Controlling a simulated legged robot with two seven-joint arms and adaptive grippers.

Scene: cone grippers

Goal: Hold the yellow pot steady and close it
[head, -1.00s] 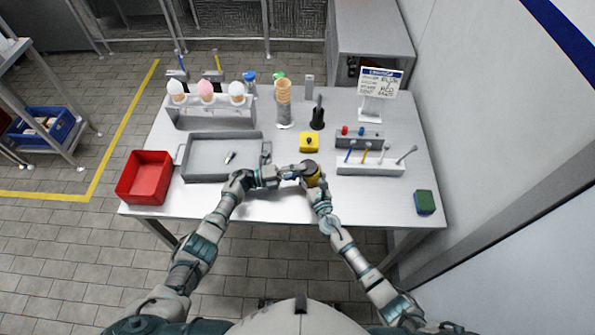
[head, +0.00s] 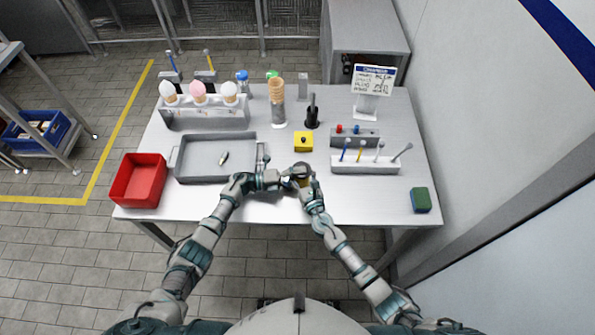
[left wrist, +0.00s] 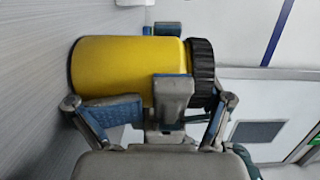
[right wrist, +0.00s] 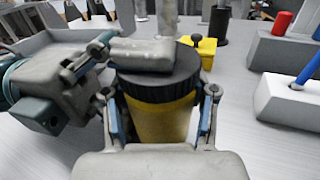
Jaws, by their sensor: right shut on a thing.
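The yellow pot (right wrist: 160,122) stands upright near the table's front edge, with its ribbed black lid (right wrist: 160,82) on top. I cannot tell how tight the lid is. The pot lies sideways in the left wrist view (left wrist: 120,65), lid to the right. My right gripper (right wrist: 162,125) is shut around the yellow body, one finger on each side. My left gripper (left wrist: 155,110) is beside the pot with its fingers spread wide; in the right wrist view one finger lies across the lid's top. Contact there is unclear. In the head view the arms partly hide the pot.
A small yellow block (head: 303,141) with a black knob stands just behind the pot. A grey tray (head: 190,178) and a red bin (head: 139,182) are to the left. A pen holder (head: 367,165) and a green-blue sponge (head: 421,200) are to the right.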

